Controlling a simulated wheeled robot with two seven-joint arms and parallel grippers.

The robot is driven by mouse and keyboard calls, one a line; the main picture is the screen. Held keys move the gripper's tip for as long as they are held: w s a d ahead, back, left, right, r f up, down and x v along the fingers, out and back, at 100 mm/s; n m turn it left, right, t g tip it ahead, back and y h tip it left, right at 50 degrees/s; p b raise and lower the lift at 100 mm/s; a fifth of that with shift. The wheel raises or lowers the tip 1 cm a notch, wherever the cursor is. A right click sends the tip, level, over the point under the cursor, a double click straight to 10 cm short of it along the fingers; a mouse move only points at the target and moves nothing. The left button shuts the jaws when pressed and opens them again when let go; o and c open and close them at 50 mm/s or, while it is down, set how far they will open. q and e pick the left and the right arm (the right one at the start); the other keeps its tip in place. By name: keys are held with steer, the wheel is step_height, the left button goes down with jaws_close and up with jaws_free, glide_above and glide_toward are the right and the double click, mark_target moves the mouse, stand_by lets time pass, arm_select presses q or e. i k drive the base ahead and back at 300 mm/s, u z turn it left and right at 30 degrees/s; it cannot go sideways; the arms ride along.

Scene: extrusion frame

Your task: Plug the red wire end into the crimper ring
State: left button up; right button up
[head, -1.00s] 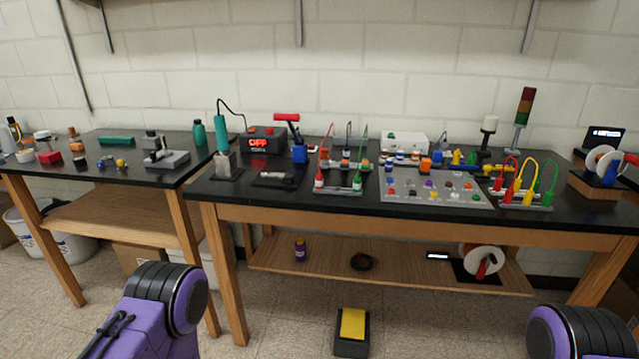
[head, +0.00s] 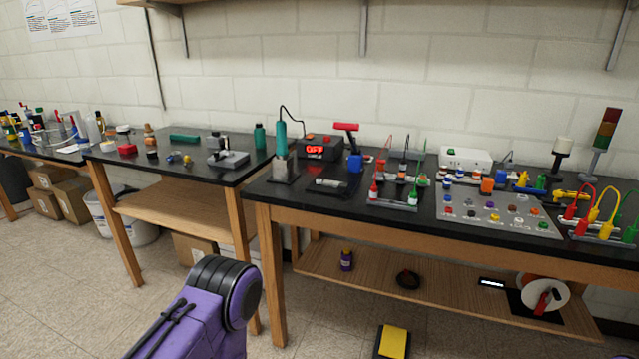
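A red-handled tool with a blue lower part (head: 355,163), which looks like the crimper, stands at the back of the black-topped bench; its ring is too small to make out. A rack (head: 392,204) in front of it to the right holds upright wires, with a red wire end (head: 374,190) at its left. Another red wire (head: 571,212) loops from a second rack at the far right, beside yellow and green ones. I cannot tell which red end is the task's. Neither gripper is in view; only a purple link of my arm shows at the bottom.
A soldering station with a red display (head: 316,149) and a teal iron (head: 281,138) stand left of the tool. A grey panel (head: 480,226) with colored parts lies right. A second bench (head: 120,168) stands left, past a narrow gap. A yellow-topped pedal (head: 393,343) is on the floor.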

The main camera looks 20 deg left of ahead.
mark_target(373, 194)
steer(key=u, duration=0.15)
steer(key=i, duration=1.1)
steer(key=z, duration=0.6)
